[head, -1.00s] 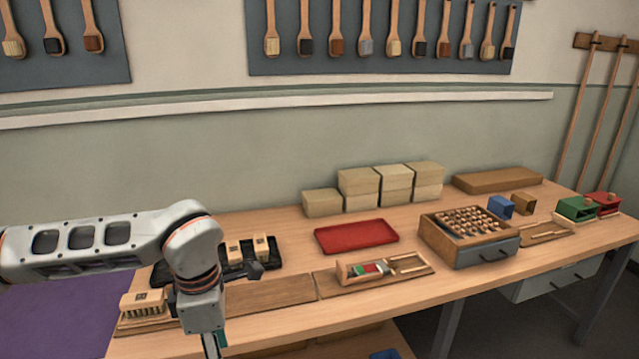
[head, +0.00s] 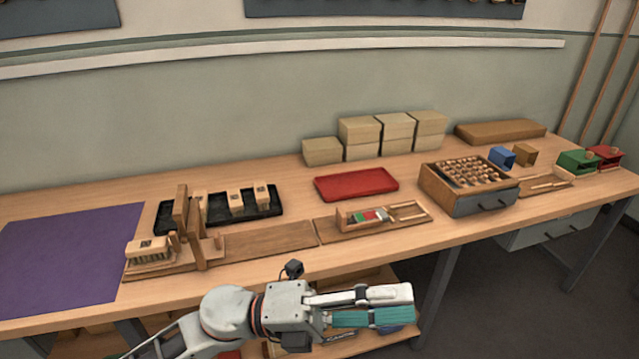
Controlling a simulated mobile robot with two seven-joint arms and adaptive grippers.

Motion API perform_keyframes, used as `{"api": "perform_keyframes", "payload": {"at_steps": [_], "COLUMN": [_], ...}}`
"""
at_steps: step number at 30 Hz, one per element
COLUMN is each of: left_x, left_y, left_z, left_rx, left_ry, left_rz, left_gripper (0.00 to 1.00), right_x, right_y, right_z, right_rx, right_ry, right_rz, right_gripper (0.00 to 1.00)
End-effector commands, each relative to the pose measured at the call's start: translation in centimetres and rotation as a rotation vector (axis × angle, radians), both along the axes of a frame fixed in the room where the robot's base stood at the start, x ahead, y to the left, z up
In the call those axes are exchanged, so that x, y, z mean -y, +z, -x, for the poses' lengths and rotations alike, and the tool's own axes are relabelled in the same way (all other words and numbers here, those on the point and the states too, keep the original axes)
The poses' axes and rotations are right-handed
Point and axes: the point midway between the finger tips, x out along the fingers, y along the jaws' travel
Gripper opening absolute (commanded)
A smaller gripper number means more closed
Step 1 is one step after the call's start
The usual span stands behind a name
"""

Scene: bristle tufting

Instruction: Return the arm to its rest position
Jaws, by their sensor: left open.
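My left arm comes in from the bottom left of the head view. My left gripper (head: 404,305) points right, in front of the workbench's (head: 270,262) front edge and, in the picture, over the lower shelf. Its pale and teal fingers are open, and I see nothing held between them. My right gripper is out of view. A brush block with bristles (head: 148,248) sits at a wooden fixture (head: 200,228) on the bench's left part.
A purple mat (head: 62,258), black tray (head: 218,209) with blocks, red tray (head: 356,184), drawer box (head: 484,200) and stacked tan boxes (head: 360,130) stand on the bench. A small wooden jig (head: 410,218) lies near the front. The lower shelf (head: 385,345) holds items partly hidden by my arm.

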Motion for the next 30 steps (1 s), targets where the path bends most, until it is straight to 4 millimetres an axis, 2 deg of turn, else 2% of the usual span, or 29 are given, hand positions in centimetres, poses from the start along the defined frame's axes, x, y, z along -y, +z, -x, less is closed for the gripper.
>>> {"api": "perform_keyframes", "payload": {"at_steps": [4, 7, 10, 12, 14, 15, 17, 19, 24, 27, 30], "left_x": [-2.6, -5.6, -9.3, -12.1, -14.5, -16.0, -18.2, -20.7, -25.7, -27.8, -29.1], "left_y": [-0.6, -3.0, -7.2, -11.0, -14.4, -16.8, -20.3, -24.3, -32.9, -36.5, -38.7], "left_z": [-5.0, -8.4, -11.1, -12.2, -12.5, -12.4, -11.8, -10.6, -5.7, -2.7, -0.4], "left_rx": [-0.328, -0.553, -0.784, -0.946, -1.076, -1.159, -1.277, -1.408, -1.690, -1.812, -1.894], "left_ry": [0.208, 0.353, 0.502, 0.607, 0.689, 0.743, 0.819, 0.904, 1.085, 1.164, 1.216], "left_rz": [0.165, 0.253, 0.326, 0.367, 0.397, 0.412, 0.432, 0.452, 0.482, 0.489, 0.494], "left_gripper": [0.44, 0.44, 0.44, 0.44, 0.44, 0.44, 0.44, 0.44, 0.44, 0.44, 0.44], "right_x": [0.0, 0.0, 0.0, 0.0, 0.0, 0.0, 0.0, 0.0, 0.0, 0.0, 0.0], "right_y": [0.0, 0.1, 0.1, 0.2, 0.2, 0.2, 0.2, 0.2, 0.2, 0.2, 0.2], "right_z": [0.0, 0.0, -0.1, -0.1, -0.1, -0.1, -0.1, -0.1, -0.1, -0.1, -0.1], "right_rx": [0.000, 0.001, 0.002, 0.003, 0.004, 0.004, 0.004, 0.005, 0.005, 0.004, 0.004], "right_ry": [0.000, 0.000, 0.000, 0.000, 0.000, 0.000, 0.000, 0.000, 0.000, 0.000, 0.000], "right_rz": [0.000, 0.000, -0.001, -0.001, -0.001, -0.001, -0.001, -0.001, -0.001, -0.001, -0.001], "right_gripper": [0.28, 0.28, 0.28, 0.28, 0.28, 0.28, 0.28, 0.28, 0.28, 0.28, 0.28]}}
